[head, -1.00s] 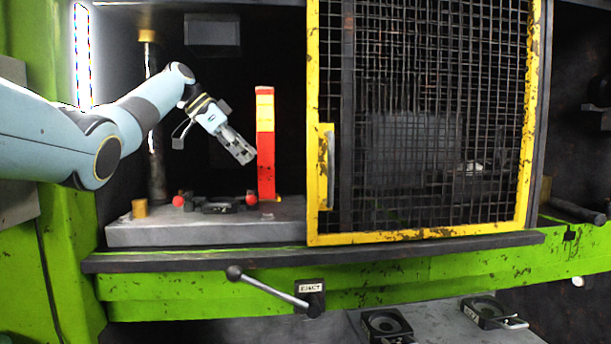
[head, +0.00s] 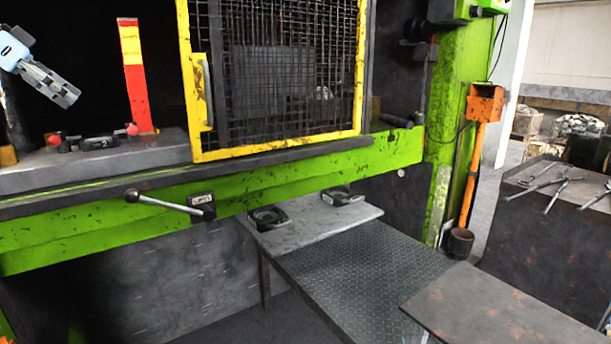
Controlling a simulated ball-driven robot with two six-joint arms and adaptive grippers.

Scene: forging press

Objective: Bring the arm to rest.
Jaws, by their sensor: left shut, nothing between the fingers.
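My left gripper (head: 62,92) is at the upper left of the head view. It is shut and empty, its fingers pointing down and to the right. It is inside the press opening, above the grey press bed (head: 165,152) and to the left of a red and yellow upright post (head: 138,85). The gripper looks apart from the post. Below it on the bed is a dark die piece (head: 97,142) with red knobs at its sides. Most of my left arm is outside the picture. My right gripper is not in view.
A yellow-framed mesh guard (head: 197,105) stands right of the post. An eject lever (head: 165,203) sticks out in front. Dark round-holed blocks (head: 268,217) lie on a grey shelf (head: 310,232). Several tongs (head: 556,193) lie on a table at the right.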

